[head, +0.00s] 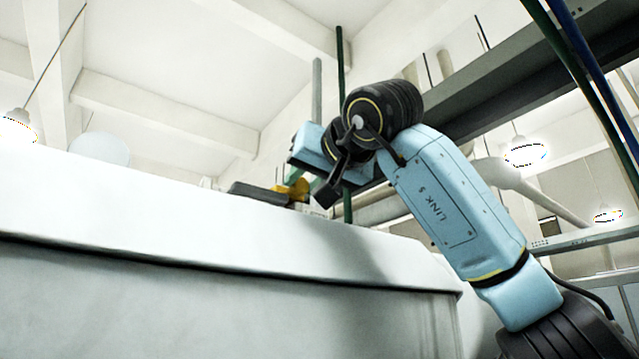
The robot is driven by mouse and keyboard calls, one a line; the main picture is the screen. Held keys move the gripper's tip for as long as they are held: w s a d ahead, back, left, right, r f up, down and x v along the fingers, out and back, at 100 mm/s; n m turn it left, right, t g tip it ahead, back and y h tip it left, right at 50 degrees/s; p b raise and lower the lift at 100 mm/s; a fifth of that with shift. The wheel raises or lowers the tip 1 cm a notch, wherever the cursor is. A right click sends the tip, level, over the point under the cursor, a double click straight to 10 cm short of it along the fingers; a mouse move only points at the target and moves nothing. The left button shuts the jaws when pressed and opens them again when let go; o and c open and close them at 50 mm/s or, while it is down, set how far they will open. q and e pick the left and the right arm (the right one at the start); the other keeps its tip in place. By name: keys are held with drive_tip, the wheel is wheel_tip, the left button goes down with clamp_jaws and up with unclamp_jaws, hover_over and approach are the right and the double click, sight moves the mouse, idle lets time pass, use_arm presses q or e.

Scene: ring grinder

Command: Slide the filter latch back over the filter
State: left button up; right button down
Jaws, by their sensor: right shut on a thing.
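My right gripper (322,192) is at the top of a large white machine body (200,215), near the middle of the view. It is shut on a yellow piece (293,189), which seems to be the filter latch. The yellow piece shows just left of the dark fingers. A flat dark grey part (258,194) lies left of it, on the machine's top. I cannot tell whether this is the filter or part of its mount. The machine's top edge hides the lower side of these parts. My left gripper is not in view.
The white machine wall fills the lower left, with a dark seam (230,272) along it. Behind the arm are a dark beam (480,95), green and blue pipes (585,70) and hanging lamps (525,153). The space above the machine at left is clear.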

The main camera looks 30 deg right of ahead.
drive_tip(key=shift+a, duration=0.1)
drive_tip(key=c, duration=1.4)
unclamp_jaws()
drive_tip(key=shift+c, duration=0.2)
drive_tip(key=o, duration=0.3)
drive_tip(key=shift+a, duration=0.25)
drive_tip(key=shift+o, duration=0.2)
drive_tip(key=shift+d, duration=0.1)
drive_tip(key=shift+d, duration=0.1)
drive_tip(key=shift+s, duration=0.3)
drive_tip(key=s+b, duration=0.3)
drive_tip(key=s, duration=1)
drive_tip(key=shift+a, duration=0.4)
